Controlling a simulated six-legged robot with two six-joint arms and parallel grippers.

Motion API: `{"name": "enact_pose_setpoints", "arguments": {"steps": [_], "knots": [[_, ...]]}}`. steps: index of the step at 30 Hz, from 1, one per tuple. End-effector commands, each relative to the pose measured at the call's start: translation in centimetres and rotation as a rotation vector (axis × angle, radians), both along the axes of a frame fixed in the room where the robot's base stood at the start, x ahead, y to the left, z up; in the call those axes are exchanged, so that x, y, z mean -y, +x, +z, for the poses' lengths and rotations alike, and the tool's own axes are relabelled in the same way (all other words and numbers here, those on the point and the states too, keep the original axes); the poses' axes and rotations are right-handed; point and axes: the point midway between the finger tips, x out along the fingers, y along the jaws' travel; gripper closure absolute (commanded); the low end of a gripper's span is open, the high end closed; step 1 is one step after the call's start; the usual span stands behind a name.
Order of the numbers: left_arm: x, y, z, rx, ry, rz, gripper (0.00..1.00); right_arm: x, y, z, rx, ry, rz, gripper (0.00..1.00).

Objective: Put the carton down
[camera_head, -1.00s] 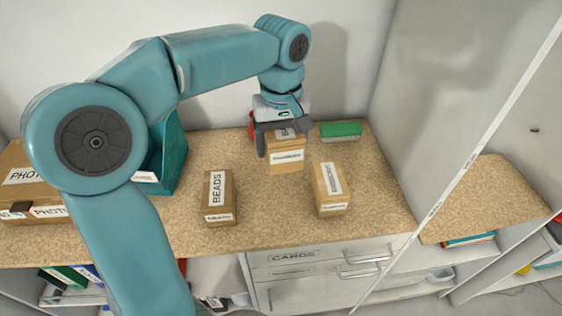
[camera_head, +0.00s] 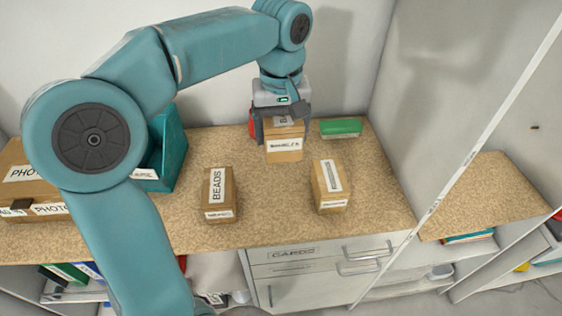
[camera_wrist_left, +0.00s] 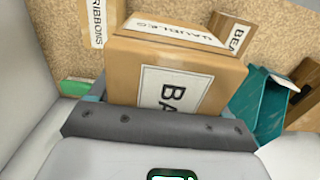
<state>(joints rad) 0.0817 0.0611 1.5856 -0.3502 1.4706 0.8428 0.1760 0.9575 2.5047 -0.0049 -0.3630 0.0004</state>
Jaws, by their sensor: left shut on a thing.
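My left gripper (camera_head: 281,128) is shut on a brown carton (camera_head: 285,154) at the back of the speckled counter. The carton has white labels; in the wrist view the carton (camera_wrist_left: 215,73) shows a front label starting "BA". It hangs upright below the gripper, its top partly hidden by the fingers. I cannot tell whether its base touches the counter. My right gripper is not in view.
A BEADS carton (camera_head: 231,192) stands front left and another labelled carton (camera_head: 320,190) front right. A teal holder (camera_head: 173,150) is left. The counter (camera_head: 274,205) is clear between the front cartons.

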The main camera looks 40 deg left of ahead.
Motion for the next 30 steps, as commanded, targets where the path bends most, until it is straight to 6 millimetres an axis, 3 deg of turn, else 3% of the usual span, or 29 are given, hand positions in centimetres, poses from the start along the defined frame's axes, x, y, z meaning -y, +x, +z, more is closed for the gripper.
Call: {"name": "enact_pose_setpoints", "arguments": {"steps": [5, 15, 30], "knots": [[0.0, -0.1, -3.8, -0.007, -0.001, 0.002, 0.67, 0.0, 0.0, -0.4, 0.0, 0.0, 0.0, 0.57], [0.0, -0.1, -13.2, -0.006, -0.001, 0.003, 0.67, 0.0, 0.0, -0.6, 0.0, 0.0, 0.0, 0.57], [0.0, 0.0, -19.6, -0.002, -0.001, 0.003, 0.67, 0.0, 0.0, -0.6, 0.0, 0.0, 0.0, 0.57]]}}
